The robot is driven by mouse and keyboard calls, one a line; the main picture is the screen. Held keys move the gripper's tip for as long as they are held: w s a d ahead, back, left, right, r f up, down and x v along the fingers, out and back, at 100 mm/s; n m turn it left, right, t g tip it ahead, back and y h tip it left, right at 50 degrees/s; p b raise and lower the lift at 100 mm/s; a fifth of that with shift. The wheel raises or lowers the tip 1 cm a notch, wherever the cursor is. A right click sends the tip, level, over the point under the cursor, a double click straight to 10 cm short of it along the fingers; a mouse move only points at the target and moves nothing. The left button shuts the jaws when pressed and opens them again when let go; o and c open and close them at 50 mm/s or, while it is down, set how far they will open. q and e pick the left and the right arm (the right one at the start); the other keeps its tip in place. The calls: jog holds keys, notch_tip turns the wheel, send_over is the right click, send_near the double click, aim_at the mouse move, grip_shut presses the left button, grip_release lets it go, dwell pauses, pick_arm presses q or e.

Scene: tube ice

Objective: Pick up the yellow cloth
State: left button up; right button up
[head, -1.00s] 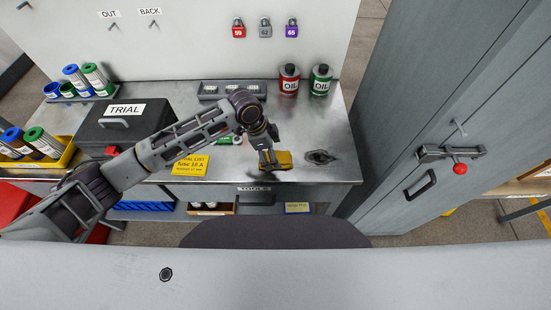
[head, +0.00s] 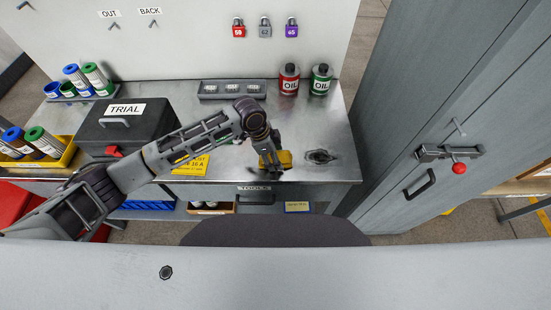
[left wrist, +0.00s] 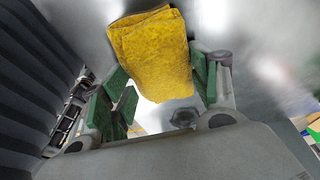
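The yellow cloth (head: 285,158) lies folded on the metal bench top near its front edge, right of centre in the head view. In the left wrist view, the cloth (left wrist: 152,50) reaches down between the green finger pads. My left gripper (head: 266,172) is at the cloth's left front side, partly covering it. In the left wrist view my left gripper (left wrist: 165,95) has its fingers wide apart, one on each side of the cloth; whether the pads touch it is hard to tell. My right gripper is in neither view.
A dark patch (head: 320,157) lies right of the cloth. Red (head: 289,80) and green (head: 321,80) oil bottles stand behind. A grey tray (head: 231,97) is at the back. A grey cabinet (head: 450,110) stands right.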

pick_arm(q)
jog(key=c, duration=0.4)
jog(key=shift+o, duration=0.2)
jog(key=shift+r, duration=0.7)
notch_tip(320, 180, up, 9)
jog(key=shift+f+b, duration=0.2)
jog(key=shift+b, duration=0.2)
jog(key=o, duration=0.3)
jog(key=shift+c, duration=1.3)
